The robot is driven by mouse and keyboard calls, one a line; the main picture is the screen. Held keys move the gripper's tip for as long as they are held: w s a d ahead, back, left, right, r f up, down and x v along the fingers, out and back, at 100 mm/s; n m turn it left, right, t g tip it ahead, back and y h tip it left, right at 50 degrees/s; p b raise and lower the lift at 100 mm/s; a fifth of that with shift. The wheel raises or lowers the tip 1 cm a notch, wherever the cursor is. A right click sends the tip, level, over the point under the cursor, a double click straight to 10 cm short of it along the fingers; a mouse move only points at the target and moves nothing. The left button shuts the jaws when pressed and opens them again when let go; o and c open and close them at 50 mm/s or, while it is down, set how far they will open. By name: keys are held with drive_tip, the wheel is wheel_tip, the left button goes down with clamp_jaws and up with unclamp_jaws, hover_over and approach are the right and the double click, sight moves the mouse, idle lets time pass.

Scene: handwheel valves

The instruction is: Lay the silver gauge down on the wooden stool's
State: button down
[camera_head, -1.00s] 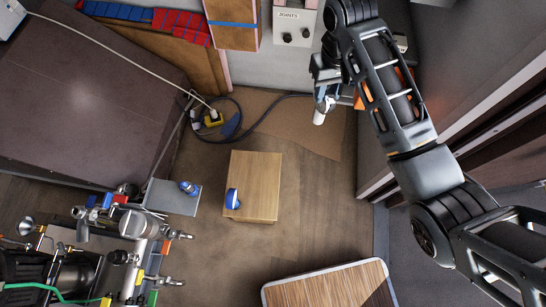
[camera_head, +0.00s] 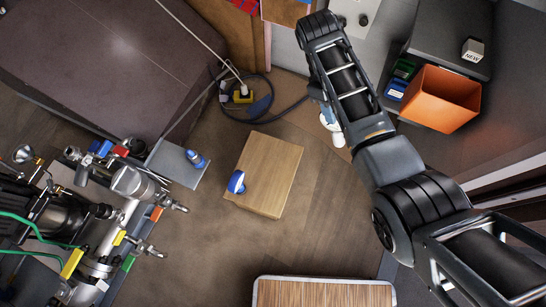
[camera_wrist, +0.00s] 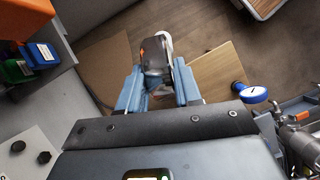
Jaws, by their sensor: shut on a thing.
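My gripper (camera_wrist: 157,86) is shut on the silver gauge (camera_wrist: 154,55), a grey body with a pale rounded end, between its two blue-grey fingers. In the head view the gauge's white end (camera_head: 337,139) shows below my arm, which hides most of the gripper. The wooden stool (camera_head: 273,180) stands on the floor to the left of and below the gripper in that view; the gauge is apart from it. A blue gauge (camera_head: 237,182) with a white face is at the stool's left edge. The stool also shows right of the gripper in the wrist view (camera_wrist: 217,70).
A grey box (camera_head: 178,163) with a blue-topped item stands left of the stool, beside pipework (camera_head: 120,205). A wood-topped table (camera_head: 325,293) is at the bottom. An orange bin (camera_head: 440,98) sits on a shelf at the right. Most of the stool's top is clear.

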drive_tip(key=s+a+f+n+t+y+b, duration=0.1)
drive_tip(key=s+a+f+n+t+b, duration=0.3)
drive_tip(key=a+f+n+t+b, duration=0.3)
drive_tip(key=s+a+f+n+t+y+b, duration=0.2)
drive_tip(key=s+a+f+n+t+b, duration=0.2)
drive_tip(key=f+n, duration=1.1)
drive_tip(key=a+n+t+b, duration=0.2)
drive_tip(key=a+t+b, duration=0.1)
drive_tip(key=t+b, duration=0.3)
drive_tip(key=shift+s+a+n+b, duration=0.3)
drive_tip(key=shift+a+b, duration=0.05)
drive_tip(key=shift+b, duration=0.4)
drive_tip(key=shift+r+p, duration=0.2)
drive_tip(key=shift+p, duration=0.2)
wheel_tip(320, 180, down, 8)
drive_tip(key=b, duration=0.6)
drive_tip(key=shift+f+b, duration=1.3)
drive_tip(key=shift+f, duration=0.2)
drive_tip(key=c, duration=0.6)
unclamp_jaws()
